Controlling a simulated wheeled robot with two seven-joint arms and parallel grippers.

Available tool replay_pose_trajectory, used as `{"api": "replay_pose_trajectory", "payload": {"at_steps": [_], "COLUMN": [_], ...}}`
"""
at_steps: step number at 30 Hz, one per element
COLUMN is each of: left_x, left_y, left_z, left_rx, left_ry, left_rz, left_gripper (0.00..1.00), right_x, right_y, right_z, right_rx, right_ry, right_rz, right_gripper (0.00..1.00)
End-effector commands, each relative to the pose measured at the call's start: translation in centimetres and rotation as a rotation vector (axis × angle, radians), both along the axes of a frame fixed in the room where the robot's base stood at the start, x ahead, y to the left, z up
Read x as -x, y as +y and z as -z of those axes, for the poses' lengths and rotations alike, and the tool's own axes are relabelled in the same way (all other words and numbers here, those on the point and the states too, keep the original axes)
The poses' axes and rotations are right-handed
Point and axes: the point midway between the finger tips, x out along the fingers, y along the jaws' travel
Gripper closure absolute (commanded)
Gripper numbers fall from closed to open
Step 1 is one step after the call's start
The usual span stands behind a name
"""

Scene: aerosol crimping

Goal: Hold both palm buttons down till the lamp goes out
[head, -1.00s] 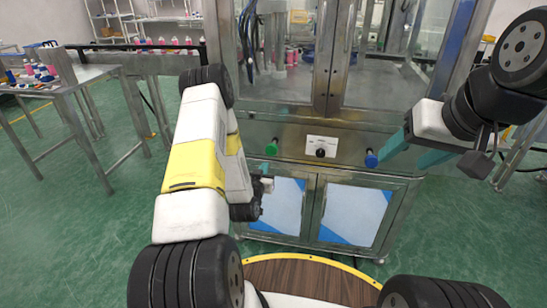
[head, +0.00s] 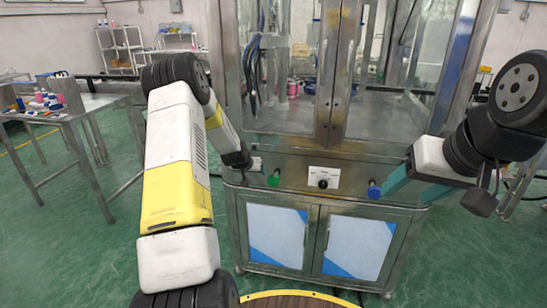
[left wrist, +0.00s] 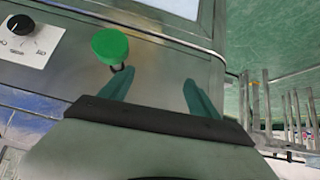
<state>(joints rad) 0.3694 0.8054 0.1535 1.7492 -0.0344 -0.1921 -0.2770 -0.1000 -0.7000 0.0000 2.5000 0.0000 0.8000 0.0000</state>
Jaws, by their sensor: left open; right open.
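The green palm button (head: 274,177) sits on the left of the steel machine's front panel; it also shows large in the left wrist view (left wrist: 110,46). The blue palm button (head: 374,189) sits on the panel's right. My left gripper (head: 256,164) is just left of the green button. In the left wrist view its two teal fingers (left wrist: 157,88) are spread and empty, with the button beyond the left finger. My right gripper (head: 388,187) is open, its teal fingers close beside the blue button; whether they touch it I cannot tell. I cannot make out a lamp.
A white plate with a black knob (head: 323,179) lies between the buttons. Cabinet doors (head: 276,235) are below, and glazed doors above. A steel table (head: 75,110) with colourful bottles stands at the left. Green floor between table and machine is clear.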

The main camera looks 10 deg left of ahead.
Motion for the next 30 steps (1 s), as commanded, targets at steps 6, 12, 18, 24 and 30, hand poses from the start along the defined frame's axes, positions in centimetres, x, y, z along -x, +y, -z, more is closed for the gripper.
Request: {"api": "replay_pose_trajectory", "payload": {"at_steps": [6, 12, 18, 24, 30], "left_x": [0.8, 2.4, 3.1, 2.2, 0.7], "left_y": [-2.5, -4.3, -5.2, -5.8, -6.8], "left_z": [-3.9, -6.7, -7.5, -5.2, -1.6], "left_rx": [0.117, 0.187, 0.212, 0.215, 0.214], "left_ry": [0.198, 0.328, 0.378, 0.383, 0.383], "left_rz": [0.044, 0.082, 0.099, 0.099, 0.100], "left_gripper": [0.29, 0.29, 0.29, 0.29, 0.29], "right_x": [0.0, 0.0, 0.0, 0.0, 0.0], "right_y": [0.0, 0.0, 0.0, 0.0, 0.0], "right_z": [0.0, 0.0, 0.0, 0.0, 0.0], "right_rx": [0.000, 0.000, 0.000, 0.000, 0.000], "right_ry": [0.000, 0.000, 0.000, 0.000, 0.000], "right_rz": [0.000, 0.000, 0.000, 0.000, 0.000], "right_gripper": [0.41, 0.41, 0.41, 0.41, 0.41]}}
